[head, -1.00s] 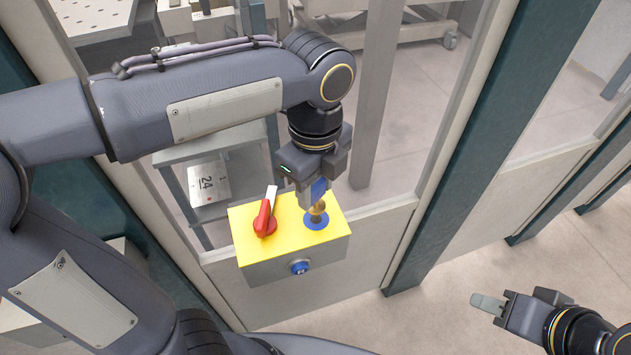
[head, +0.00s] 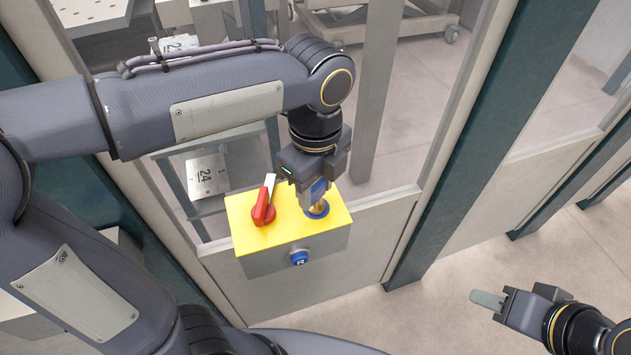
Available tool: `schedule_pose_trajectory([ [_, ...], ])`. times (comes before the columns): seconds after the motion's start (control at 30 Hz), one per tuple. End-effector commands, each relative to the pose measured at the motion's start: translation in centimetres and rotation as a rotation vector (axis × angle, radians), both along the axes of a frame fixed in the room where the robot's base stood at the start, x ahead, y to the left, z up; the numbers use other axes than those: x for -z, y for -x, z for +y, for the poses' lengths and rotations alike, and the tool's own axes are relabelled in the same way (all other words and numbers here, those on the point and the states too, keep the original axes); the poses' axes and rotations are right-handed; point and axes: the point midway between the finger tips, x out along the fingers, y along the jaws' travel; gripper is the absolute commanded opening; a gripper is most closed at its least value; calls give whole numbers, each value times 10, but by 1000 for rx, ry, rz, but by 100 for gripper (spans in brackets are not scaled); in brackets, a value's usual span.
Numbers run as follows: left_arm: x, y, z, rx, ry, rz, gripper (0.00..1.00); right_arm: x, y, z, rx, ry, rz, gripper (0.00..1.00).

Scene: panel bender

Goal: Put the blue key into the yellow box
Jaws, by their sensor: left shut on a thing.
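The yellow box (head: 283,241) has a yellow top and grey sides and is mounted on the low panel of the fence. A blue round keyhole plate (head: 317,210) is on its top, to the right of a red rotary handle (head: 264,208). My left gripper (head: 316,198) points down over this plate, shut on the blue key (head: 319,188). The key's brass-coloured lower part is at the plate; I cannot tell how deep it sits. My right gripper (head: 489,300) is at the lower right, away from the box; its finger opening is unclear.
A blue button (head: 299,258) is on the box's front face. Fence posts and clear panels stand behind the box, with a dark green post (head: 465,150) to the right. The floor at the lower right is clear.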

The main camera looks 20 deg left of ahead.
Motion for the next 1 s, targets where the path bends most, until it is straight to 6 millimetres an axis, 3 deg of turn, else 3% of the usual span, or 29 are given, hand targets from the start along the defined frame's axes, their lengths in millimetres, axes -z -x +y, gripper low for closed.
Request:
schedule_pose_trajectory([
  [0.3,2,0,0,0,0,-1,15,1,0,0,0,0,0,36],
  [0.33,2,0,0,0,0,0,42,1,0,0,0,0,0,36],
  [0.5,2,0,0,0,0,-1,63,1,0,0,0,0,0,36],
  [0.8,0,0,0,0,0,-1,63,1,0,0,0,0,0,36],
  [1.0,-27,-1,0,-1,3,-4,63,0,0,0,0,0,0,36],
])
